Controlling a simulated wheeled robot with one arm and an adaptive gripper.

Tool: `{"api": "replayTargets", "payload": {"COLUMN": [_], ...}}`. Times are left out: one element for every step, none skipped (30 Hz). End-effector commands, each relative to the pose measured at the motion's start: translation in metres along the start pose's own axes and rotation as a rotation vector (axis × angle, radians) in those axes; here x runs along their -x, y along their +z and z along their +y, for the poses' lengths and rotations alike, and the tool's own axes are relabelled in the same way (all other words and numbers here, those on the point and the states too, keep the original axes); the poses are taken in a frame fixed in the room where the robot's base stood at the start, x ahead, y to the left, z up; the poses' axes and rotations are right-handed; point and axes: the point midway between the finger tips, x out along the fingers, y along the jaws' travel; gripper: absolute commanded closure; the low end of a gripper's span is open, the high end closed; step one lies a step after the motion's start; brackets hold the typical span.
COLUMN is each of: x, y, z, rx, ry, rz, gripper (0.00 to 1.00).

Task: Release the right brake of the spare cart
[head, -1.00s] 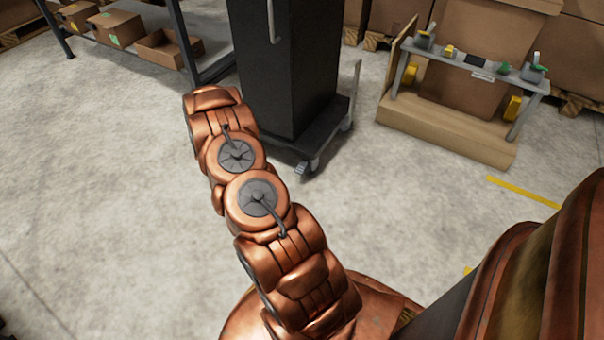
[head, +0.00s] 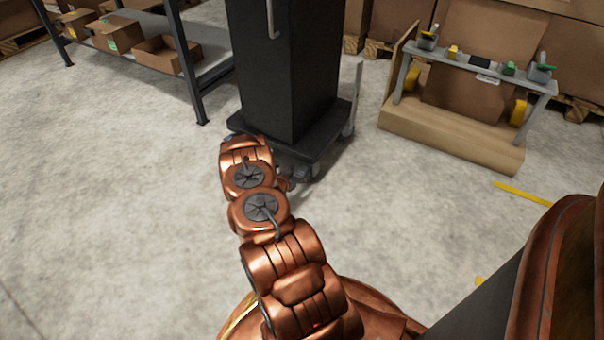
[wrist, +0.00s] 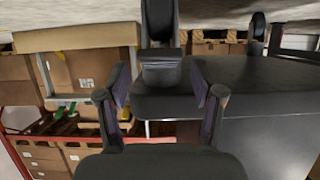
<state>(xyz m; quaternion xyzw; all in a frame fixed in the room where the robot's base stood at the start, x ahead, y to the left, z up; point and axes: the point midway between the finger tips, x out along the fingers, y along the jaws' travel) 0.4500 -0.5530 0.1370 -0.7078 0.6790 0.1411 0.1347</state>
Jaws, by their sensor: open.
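The spare cart appears to be the dark wheeled platform (head: 325,155) under a tall black cabinet (head: 275,70) in the head view. Its near-corner caster (head: 302,173) shows just right of my arm's end. In the wrist view, which looks upside down, a caster (wrist: 160,18) hangs at top centre, with a dark grey pedal-like part (wrist: 161,58) below it. My gripper (wrist: 160,84) is open and empty, with one finger on each side of that part in the picture. I see no clear contact. In the head view my arm hides the gripper. The brake's position cannot be told.
A second caster (wrist: 258,25) shows at the upper right of the wrist view. A metal shelf rack (head: 205,75) with cardboard boxes stands left of the cabinet. A stand with green and yellow parts (head: 480,68) is at the right. The left floor is clear.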

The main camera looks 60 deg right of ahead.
Motion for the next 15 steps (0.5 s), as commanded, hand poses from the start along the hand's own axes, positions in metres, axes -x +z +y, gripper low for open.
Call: {"api": "replayTargets", "payload": {"x": [-0.009, -0.012, -0.016, -0.019, -0.021, -0.024, -0.026, -0.027, -0.028, -0.029, -0.029, -0.029, -0.029, -0.029, -0.029], "y": [0.002, 0.002, 0.002, 0.002, 0.002, 0.001, 0.001, 0.001, 0.001, 0.001, 0.000, 0.000, 0.000, 0.000, 0.000], "z": [0.001, 0.000, 0.001, 0.001, 0.001, 0.001, 0.000, 0.000, 0.000, 0.000, 0.000, 0.000, 0.000, -0.001, -0.001], "rx": [-0.003, -0.003, -0.002, -0.001, -0.001, -0.001, -0.001, -0.001, -0.001, -0.001, -0.001, 0.000, 0.000, 0.000, 0.000], "ry": [0.001, 0.001, 0.002, 0.002, 0.002, 0.001, 0.001, 0.000, 0.000, 0.000, 0.000, -0.001, -0.001, -0.001, -0.001], "rz": [0.003, 0.003, 0.002, 0.002, 0.001, 0.001, 0.000, 0.000, 0.000, -0.001, 0.000, -0.001, -0.001, -0.001, -0.001], "gripper": [0.33, 0.33, 0.33, 0.33, 0.33, 0.33, 0.33, 0.33, 0.33, 0.33, 0.33, 0.33, 0.33, 0.33, 0.33]}}
